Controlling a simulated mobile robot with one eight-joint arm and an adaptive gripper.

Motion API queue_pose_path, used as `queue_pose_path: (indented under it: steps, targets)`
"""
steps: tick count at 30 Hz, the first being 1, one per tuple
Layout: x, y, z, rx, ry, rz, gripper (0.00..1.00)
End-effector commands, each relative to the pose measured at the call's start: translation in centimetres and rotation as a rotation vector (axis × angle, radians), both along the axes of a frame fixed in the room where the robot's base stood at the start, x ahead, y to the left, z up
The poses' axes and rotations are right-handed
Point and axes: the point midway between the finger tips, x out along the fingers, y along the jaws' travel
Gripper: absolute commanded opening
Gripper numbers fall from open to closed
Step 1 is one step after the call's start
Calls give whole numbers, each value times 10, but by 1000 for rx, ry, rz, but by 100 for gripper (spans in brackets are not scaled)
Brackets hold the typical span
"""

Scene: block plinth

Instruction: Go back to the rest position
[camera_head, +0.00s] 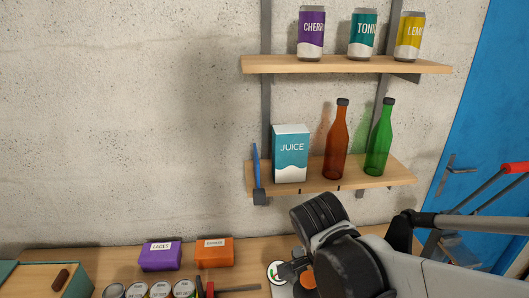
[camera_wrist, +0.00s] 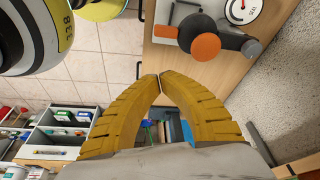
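My gripper (camera_wrist: 160,78) shows in the wrist view as two yellow ridged fingers. They arch toward each other and their tips meet, with nothing held between them. The gap inside the arch shows only background far behind. In the head view my dark and grey arm links fill the lower right, above the table's right part. The gripper's fingers cannot be made out in the head view.
Two wall shelves hold cans, a juice carton (camera_head: 290,153), a brown bottle (camera_head: 337,143) and a green bottle (camera_head: 380,140). The wooden table (camera_head: 115,262) carries a purple box (camera_head: 160,257), an orange box (camera_head: 214,252), several cans and a dial (camera_wrist: 243,9). A grey rack (camera_wrist: 42,140) stands lower left.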

Motion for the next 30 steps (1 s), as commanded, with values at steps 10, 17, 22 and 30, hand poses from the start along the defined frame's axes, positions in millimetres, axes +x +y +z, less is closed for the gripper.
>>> queue_pose_path:
  steps: [10,17,22,30]
  targets:
    - [-15,-6,-20,-18,-162,836,0]
    - [-17,-8,-18,-163,-255,1142,0]
    - [-16,-9,-15,-192,-265,1184,0]
    - [-16,-8,-14,-190,-264,1183,0]
